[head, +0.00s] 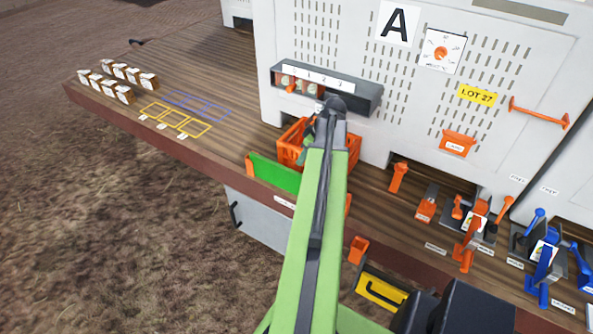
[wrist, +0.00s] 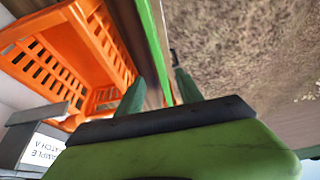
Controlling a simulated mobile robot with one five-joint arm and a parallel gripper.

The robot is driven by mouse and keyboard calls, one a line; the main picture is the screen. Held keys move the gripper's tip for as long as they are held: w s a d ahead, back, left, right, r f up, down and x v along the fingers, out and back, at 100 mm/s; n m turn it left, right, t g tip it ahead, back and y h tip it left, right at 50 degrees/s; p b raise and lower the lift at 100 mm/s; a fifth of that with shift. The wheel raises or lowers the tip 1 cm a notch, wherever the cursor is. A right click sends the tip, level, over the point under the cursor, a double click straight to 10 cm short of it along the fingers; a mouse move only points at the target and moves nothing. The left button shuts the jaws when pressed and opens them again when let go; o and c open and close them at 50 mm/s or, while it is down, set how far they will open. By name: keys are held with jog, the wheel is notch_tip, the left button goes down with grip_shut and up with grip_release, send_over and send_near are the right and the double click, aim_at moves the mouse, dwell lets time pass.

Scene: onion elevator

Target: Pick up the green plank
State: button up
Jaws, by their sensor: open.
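The green plank (head: 274,174) stands on edge in an orange holder at the front edge of the wooden deck, its right end hidden behind my arm. In the wrist view the plank (wrist: 154,42) is a thin green strip seen edge-on. My gripper (head: 303,158) is partly hidden by my arm in the head view, close to the orange crate and the plank. In the wrist view my gripper (wrist: 158,82) is open, with one finger on each side of the strip's line. I cannot tell whether either finger touches the plank.
The orange crate (head: 291,143) stands just behind the plank; its slotted wall (wrist: 92,55) is close to one finger. A grey shelf (head: 368,101) juts from the panel above. Orange and blue levers line the deck at right. Small boxes (head: 124,94) stand at left.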

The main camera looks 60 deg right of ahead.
aim_at(297, 172)
jog(key=b+x, duration=1.1)
jog(key=x, duration=0.1)
jog(key=shift+s+d+f+b, duration=0.15)
jog(key=shift+s+d+b, duration=0.2)
jog(key=shift+b, duration=0.05)
jog(key=shift+w, duration=0.1)
jog(key=b+x, duration=0.5)
jog(key=shift+a+f, duration=0.1)
jog(key=shift+f, duration=0.05)
jog(key=shift+r, duration=0.25)
grip_shut()
